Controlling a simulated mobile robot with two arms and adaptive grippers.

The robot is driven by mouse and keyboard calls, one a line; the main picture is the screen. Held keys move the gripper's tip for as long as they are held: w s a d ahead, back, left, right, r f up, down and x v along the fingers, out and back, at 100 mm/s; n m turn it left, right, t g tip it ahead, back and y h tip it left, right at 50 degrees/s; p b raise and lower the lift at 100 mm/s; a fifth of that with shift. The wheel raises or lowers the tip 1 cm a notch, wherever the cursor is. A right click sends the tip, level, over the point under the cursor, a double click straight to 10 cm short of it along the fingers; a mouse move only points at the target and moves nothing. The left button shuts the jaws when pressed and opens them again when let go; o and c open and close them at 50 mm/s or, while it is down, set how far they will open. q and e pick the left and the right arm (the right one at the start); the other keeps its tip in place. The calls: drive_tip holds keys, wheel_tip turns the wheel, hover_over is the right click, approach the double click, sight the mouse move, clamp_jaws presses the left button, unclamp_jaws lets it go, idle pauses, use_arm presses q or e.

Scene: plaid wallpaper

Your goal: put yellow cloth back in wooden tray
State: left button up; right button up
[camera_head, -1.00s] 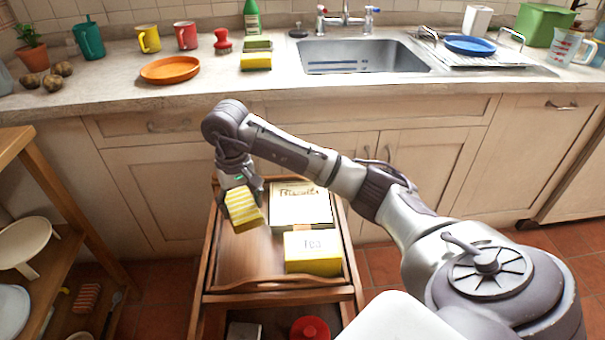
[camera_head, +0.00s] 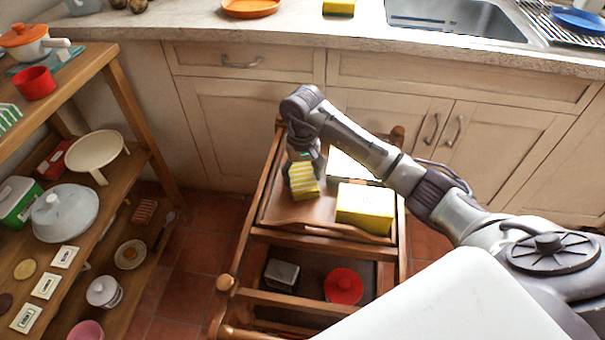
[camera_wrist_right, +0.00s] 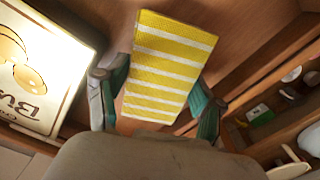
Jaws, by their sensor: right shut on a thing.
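The yellow cloth (camera_head: 305,183), folded with white stripes, is between the fingers of my right gripper (camera_head: 303,165). The right wrist view shows the cloth (camera_wrist_right: 168,62) with the fingers of that gripper (camera_wrist_right: 158,92) shut on its two sides. The wooden tray (camera_head: 284,208) is the top of a wooden trolley. The cloth is over the left part of the tray; I cannot tell whether it touches the tray floor. My left gripper is not in view.
A yellow box (camera_head: 364,207) stands in the tray's front right. A cream biscuit box (camera_wrist_right: 45,70), mostly behind my arm in the head view, is beside the cloth. A loaded shelf rack (camera_head: 125,125) stands left.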

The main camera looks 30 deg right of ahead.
sight(302, 176)
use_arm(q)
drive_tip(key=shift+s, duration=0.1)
use_arm(e)
drive_tip(key=shift+f, duration=0.1)
drive_tip(key=o, duration=0.8)
drive_tip(key=shift+o, duration=0.6)
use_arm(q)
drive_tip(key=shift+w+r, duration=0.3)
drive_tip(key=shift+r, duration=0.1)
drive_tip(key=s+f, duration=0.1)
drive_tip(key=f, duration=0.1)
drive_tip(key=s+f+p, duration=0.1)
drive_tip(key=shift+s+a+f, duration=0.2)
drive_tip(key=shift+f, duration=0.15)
use_arm(e)
wheel_tip(302, 176, up, 12)
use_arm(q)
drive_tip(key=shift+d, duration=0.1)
